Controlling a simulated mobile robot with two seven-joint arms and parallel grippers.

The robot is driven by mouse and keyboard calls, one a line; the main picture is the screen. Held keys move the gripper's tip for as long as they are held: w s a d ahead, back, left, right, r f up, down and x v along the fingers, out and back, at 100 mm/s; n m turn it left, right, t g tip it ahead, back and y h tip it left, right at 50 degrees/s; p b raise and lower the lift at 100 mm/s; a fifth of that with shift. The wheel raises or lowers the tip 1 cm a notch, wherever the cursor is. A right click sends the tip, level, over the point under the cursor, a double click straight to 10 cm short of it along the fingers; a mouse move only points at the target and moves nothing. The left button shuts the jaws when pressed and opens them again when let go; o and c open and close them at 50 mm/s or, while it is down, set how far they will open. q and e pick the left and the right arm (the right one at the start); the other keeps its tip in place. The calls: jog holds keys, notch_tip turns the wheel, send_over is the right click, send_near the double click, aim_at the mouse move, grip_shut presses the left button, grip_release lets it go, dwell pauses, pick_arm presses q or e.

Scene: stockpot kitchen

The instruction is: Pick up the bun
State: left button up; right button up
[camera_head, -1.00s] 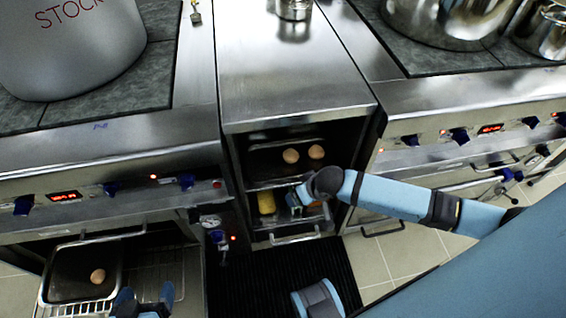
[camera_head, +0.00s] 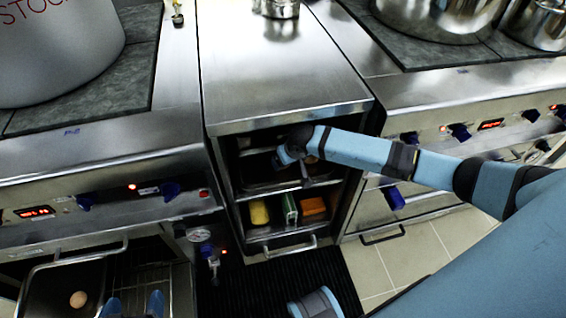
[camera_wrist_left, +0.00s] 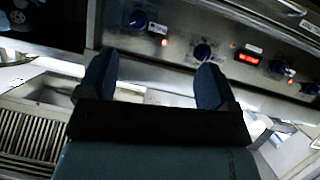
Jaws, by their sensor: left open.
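A brown bun (camera_head: 78,299) lies in a dark metal tray (camera_head: 35,285) in the open oven at the lower left of the head view. My left gripper (camera_head: 133,304) is open at the bottom edge, to the right of this bun and apart from it. The left wrist view shows its two spread fingers (camera_wrist_left: 152,82) with nothing between them; no bun shows there. My right gripper (camera_head: 287,157) reaches into the upper shelf of the middle cabinet. It hides most of the tray there, and I cannot tell whether it holds anything.
The middle cabinet's lower shelf holds a yellow item (camera_head: 259,212), a green item (camera_head: 290,209) and an orange item (camera_head: 313,206). A large stockpot (camera_head: 60,50) stands on the left stove. A black mat (camera_head: 265,285) covers the floor ahead.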

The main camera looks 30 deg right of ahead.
jog(key=b+x, duration=0.1)
jog(key=x, duration=0.1)
jog(key=b+x, duration=0.1)
jog(key=x, duration=0.1)
jog(key=shift+w+f, duration=0.1)
jog(key=shift+w, duration=0.4)
jog(key=shift+w+f, duration=0.15)
jog(key=shift+f, duration=0.2)
pick_arm(q)
jog(key=r, duration=0.1)
jog(key=w+d+r+t, duration=0.1)
jog(key=d+r+t+h, duration=0.1)
jog(key=r, duration=0.1)
jog(key=shift+w, duration=0.3)
pick_arm(e)
jog(key=c, duration=1)
jog(key=shift+r, duration=0.1)
